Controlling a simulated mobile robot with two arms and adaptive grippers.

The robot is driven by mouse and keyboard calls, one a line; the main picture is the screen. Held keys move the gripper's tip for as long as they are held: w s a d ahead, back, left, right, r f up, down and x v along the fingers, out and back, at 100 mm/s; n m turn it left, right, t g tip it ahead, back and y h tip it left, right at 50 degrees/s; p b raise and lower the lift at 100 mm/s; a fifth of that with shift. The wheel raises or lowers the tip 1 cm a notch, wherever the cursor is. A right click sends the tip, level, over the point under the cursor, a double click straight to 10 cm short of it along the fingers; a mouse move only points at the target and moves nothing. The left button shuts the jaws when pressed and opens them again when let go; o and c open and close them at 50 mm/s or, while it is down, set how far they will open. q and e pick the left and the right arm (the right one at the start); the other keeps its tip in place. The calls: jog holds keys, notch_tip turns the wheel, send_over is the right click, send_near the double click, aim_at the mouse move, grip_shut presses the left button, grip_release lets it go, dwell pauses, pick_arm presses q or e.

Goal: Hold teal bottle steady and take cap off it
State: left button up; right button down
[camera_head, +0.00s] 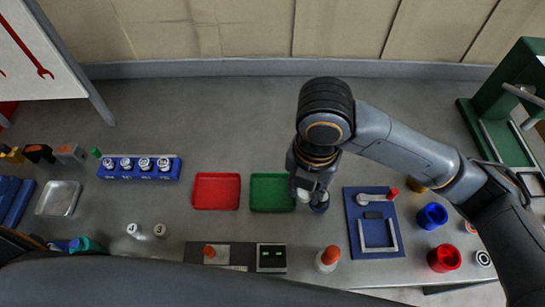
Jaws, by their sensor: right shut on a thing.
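A teal object (87,244) lies at the lower left of the table, partly hidden by my dark arm link in the foreground. It may be the teal bottle, but its shape and any cap cannot be made out. My right gripper (312,194) points down beside the right edge of the green tray. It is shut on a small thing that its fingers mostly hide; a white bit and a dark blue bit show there. I cannot tell what the thing is.
A red tray (216,191) and a green tray (272,192) lie mid-table. A blue rack (139,168) with several white-topped items stands left. A blue board (371,222), blue cup (432,216) and red cup (444,258) are at right. An orange-topped bottle (327,259) stands in front.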

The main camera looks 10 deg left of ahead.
jog(key=w+f+p, duration=0.1)
jog(key=w+f, duration=0.2)
jog(key=w, duration=0.1)
jog(key=w+a+f, duration=0.1)
jog(key=w+f, duration=0.2)
jog(key=w, duration=0.1)
jog(key=w+f+p, duration=0.1)
jog(key=w+f, duration=0.2)
jog(key=w, duration=0.2)
jog(key=shift+a+p, duration=0.25)
jog(key=shift+p, duration=0.1)
jog(key=shift+w+f, duration=0.3)
jog(key=shift+f, duration=0.15)
notch_tip(320, 180, down, 2)
jog(key=shift+f+p, duration=0.2)
jog(key=shift+p, duration=0.1)
jog(key=shift+f, duration=0.35)
jog(key=shift+f, duration=0.1)
jog(key=c, duration=1)
grip_release()
jog(key=shift+c, duration=0.2)
